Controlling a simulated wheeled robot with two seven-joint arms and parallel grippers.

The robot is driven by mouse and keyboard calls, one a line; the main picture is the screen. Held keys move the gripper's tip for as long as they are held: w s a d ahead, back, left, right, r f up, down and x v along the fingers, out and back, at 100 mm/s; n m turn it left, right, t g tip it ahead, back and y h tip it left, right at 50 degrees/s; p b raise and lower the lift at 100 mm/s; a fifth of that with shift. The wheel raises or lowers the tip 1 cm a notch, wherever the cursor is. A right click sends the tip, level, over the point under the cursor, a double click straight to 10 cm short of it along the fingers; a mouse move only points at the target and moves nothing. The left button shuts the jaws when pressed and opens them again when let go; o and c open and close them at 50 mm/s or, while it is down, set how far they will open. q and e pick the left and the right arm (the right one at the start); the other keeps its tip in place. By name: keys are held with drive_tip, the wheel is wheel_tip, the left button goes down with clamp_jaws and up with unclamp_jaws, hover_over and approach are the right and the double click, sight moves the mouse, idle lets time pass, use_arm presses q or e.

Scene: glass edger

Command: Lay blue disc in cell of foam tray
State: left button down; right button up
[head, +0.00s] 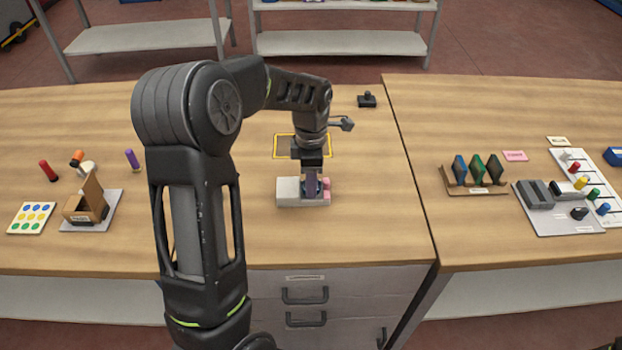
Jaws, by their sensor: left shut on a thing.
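My left gripper (312,183) points down at a pale block with pink parts (288,192) on the middle table. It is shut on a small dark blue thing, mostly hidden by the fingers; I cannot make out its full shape. The fingers cover part of the block, and I cannot tell whether the blue thing touches it. I cannot tell for sure which thing is the foam tray. My right gripper is not in view.
A yellow outline (283,135) lies behind the block. To the left are a colour-dot card (30,217) and an open brown box (88,207). On the right table are a rack of coloured plates (475,192) and a grey board (560,225). Table around the block is clear.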

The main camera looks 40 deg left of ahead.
use_arm(q)
drive_tip(key=c, duration=0.7)
unclamp_jaws()
drive_tip(key=shift+c, duration=0.2)
drive_tip(key=shift+r, duration=0.15)
drive_tip(key=shift+r+p, duration=2.95)
drive_tip(key=shift+r, duration=0.95)
